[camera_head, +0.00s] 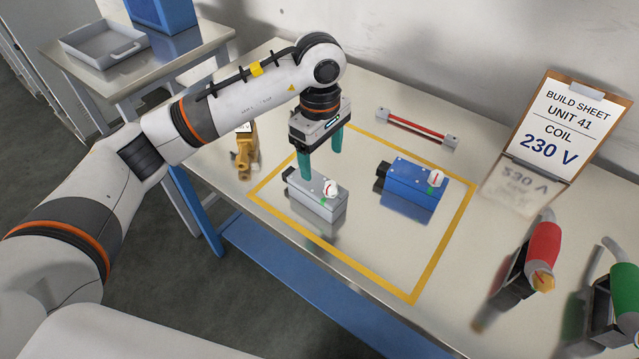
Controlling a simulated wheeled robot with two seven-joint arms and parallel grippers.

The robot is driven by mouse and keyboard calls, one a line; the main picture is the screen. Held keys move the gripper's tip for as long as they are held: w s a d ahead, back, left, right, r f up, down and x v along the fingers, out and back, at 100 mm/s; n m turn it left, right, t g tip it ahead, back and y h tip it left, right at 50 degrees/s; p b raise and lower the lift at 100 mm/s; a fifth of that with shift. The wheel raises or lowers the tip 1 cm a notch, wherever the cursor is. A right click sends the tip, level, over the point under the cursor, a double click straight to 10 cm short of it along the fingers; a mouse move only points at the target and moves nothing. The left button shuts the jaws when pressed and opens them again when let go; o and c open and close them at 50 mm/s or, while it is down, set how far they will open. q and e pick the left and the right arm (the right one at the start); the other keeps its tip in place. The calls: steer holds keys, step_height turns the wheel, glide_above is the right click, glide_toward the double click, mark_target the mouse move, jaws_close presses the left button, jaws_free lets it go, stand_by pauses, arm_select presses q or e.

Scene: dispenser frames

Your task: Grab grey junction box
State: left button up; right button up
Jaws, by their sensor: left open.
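The grey junction box (318,203) lies on the shiny table inside the yellow outline, on its left side. It has a round white dial with a red mark and a green patch at its right end. My left gripper (322,163) has teal fingers, set apart with nothing between them. It is above the grey box, with one finger over or beside the box's back left part. I cannot tell whether that finger touches the box. My right gripper is not in view.
A blue box (410,188) with a similar dial sits to the right inside the yellow outline (440,248). A red bar (417,129) lies behind. A build sheet (552,130) stands back right. A red-handled tool (541,252) and a green one (625,290) are at right. A brass-coloured fitting (244,155) is at left.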

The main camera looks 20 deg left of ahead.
mark_target(319, 185)
arm_select(q)
steer(key=shift+a+f, duration=0.3)
step_height(319, 185, down, 6)
steer(key=shift+r+p, duration=0.15)
steer(key=shift+p, duration=0.65)
steer(key=f+p, duration=0.1)
steer(key=f, duration=0.3)
steer(key=shift+s+d+p, duration=0.15)
steer(key=shift+s+p, duration=0.05)
steer(key=shift+p, duration=0.15)
steer(key=shift+f, duration=0.65)
steer(key=c, duration=1.2)
